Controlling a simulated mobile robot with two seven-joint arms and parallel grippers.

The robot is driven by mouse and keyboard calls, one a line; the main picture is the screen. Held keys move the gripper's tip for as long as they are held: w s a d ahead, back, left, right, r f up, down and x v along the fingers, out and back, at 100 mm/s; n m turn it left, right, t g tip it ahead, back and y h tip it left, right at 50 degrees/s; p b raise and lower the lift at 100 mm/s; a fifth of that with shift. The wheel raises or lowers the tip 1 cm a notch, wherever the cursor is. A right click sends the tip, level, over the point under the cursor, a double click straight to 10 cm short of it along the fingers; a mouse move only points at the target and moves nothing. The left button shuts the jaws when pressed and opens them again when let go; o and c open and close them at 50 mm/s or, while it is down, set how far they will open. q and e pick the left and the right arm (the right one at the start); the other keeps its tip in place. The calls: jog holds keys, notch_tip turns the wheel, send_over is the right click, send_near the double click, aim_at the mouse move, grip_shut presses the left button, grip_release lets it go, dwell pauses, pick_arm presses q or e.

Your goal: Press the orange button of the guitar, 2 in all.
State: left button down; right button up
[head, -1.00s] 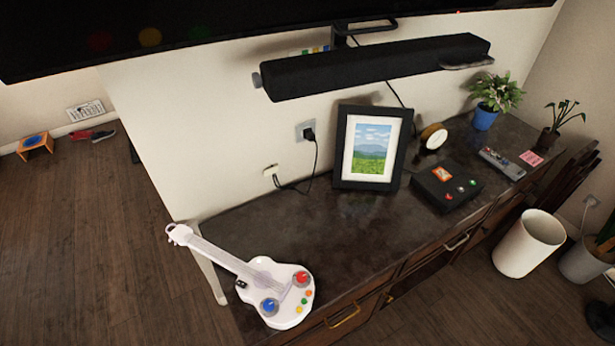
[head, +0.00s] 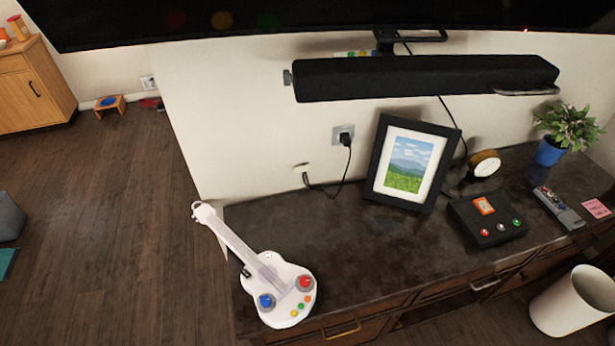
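A white toy guitar (head: 284,274) lies on the left end of the dark cabinet top, its neck pointing up and left. Its body carries a large red button (head: 305,282), a large blue button (head: 266,301) and a short row of small coloured buttons near the lower right edge. The orange button (head: 307,298) seems to be the one of that row nearest the red button, though the row is small and its colours are hard to tell apart. Nothing covers the guitar. Neither of my grippers is in view.
The cabinet top (head: 350,255) is clear right of the guitar. Further right are a picture frame (head: 377,190), a black button box (head: 462,226), a remote (head: 558,208) and a potted plant (head: 548,152). A black soundbar (head: 430,78) hangs above. A white bin (head: 570,305) stands on the floor.

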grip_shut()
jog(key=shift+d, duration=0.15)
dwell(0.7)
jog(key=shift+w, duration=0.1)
